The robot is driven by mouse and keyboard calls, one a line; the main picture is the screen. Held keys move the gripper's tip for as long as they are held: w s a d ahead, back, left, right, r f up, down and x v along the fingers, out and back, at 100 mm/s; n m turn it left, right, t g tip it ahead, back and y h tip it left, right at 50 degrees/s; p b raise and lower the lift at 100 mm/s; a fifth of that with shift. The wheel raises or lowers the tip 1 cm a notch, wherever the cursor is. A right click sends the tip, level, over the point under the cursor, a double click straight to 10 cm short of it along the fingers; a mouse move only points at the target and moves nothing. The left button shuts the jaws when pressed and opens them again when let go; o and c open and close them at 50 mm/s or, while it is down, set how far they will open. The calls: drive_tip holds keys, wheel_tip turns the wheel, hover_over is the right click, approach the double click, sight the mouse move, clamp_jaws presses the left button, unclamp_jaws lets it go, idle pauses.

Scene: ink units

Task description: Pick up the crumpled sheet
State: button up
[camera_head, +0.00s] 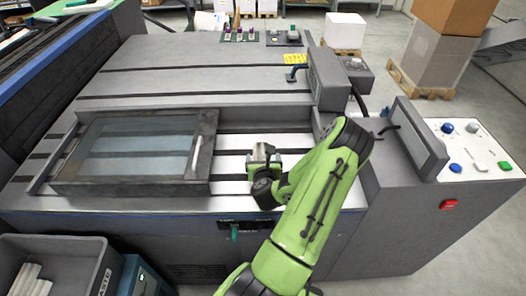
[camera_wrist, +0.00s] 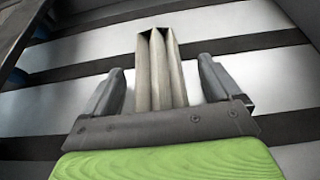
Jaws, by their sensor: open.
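The crumpled sheet (camera_wrist: 163,88) is a pale beige piece with upright folds in the wrist view. It stands between the two fingers of my gripper (camera_wrist: 161,66), with a visible gap on each side. The fingers are open and do not touch it. In the head view, my gripper (camera_head: 264,162) is low over the light striped bed of the machine. The sheet shows there only as a small beige patch, partly hidden by the gripper.
A dark framed glass cover (camera_head: 135,152) with a light handle lies left of my gripper. A control panel (camera_head: 468,148) with coloured buttons is at the right. A grey bin (camera_head: 62,250) with white rolls stands at the front left.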

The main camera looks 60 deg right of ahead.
sight(262, 159)
drive_tip(key=shift+w+a, duration=0.1)
drive_tip(key=shift+w, duration=0.05)
drive_tip(key=shift+a+r, duration=0.15)
drive_tip(key=shift+a, duration=0.05)
drive_tip(key=shift+d, duration=0.1)
drive_tip(key=c, duration=1)
drive_tip(key=shift+c, duration=0.2)
wheel_tip(262, 159, up, 10)
drive_tip(key=p, duration=0.9)
drive_tip(key=shift+p, duration=0.35)
